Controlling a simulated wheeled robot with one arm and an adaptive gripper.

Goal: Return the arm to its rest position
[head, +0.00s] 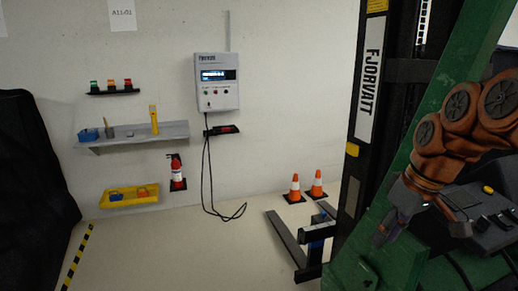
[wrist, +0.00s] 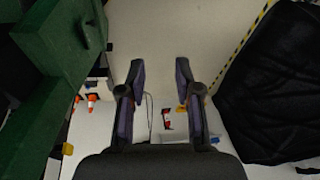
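My arm shows as orange-brown links at the right of the head view, bent, with its end pointing down and to the left. My gripper (head: 384,232) is in front of a green slanted surface in that view. In the wrist view my gripper (wrist: 160,70) has its two dark fingers apart, with bare floor between the tips and nothing held. I cannot tell from the head view how far the gripper is from the green surface.
A black covered cart (head: 35,170) is at the far left; a black cover (wrist: 275,85) fills the wrist view's right. Two orange cones (head: 317,184) stand by the wall. Open floor lies between.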

